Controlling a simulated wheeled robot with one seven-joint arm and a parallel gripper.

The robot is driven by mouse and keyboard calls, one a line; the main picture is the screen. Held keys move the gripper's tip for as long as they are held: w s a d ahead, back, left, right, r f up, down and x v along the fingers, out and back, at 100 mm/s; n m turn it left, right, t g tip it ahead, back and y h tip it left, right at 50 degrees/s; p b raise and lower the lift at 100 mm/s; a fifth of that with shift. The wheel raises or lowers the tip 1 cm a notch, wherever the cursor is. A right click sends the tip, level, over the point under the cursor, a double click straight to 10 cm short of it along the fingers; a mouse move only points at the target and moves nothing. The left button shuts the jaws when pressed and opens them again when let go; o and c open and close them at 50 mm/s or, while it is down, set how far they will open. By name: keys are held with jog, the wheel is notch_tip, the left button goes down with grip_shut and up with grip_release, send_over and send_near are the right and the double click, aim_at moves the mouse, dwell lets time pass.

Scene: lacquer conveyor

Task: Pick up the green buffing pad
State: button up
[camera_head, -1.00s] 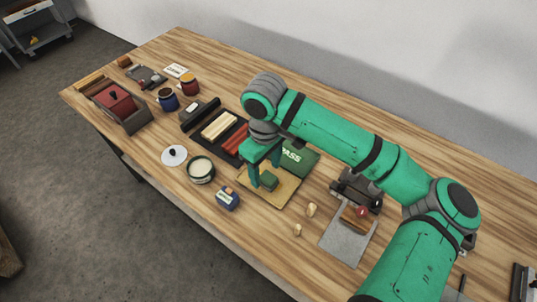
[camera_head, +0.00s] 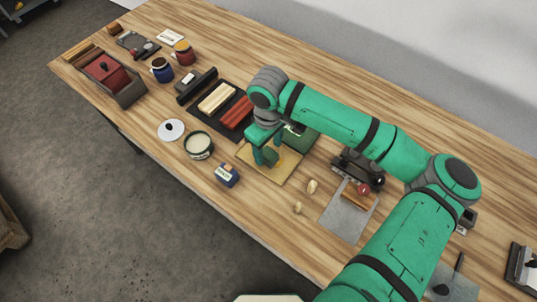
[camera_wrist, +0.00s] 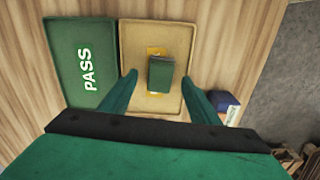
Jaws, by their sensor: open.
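The green buffing pad is a small dark green block (camera_wrist: 161,73) lying on a tan board (camera_wrist: 135,92). In the wrist view it sits ahead of my gripper (camera_wrist: 160,88), between the lines of the two fingers. The fingers are spread apart, with room on both sides of the pad, and hold nothing. In the head view my gripper (camera_head: 266,157) points down over the tan board (camera_head: 284,175), and its fingers mostly hide the pad. The wrist view does not clearly show how high the fingertips are above the board.
A green PASS mat (camera_wrist: 82,65) adjoins the tan board. A blue box (camera_head: 227,175) stands close by, with a round cream-filled tin (camera_head: 199,145) beyond it. Two small pale pieces (camera_head: 312,187) and a grey plate (camera_head: 343,222) lie to the right. The table's front edge is near.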

jog(key=shift+f, duration=1.35)
jog(key=shift+c, duration=0.7)
jog(key=c, duration=1)
jog(key=shift+r, duration=0.1)
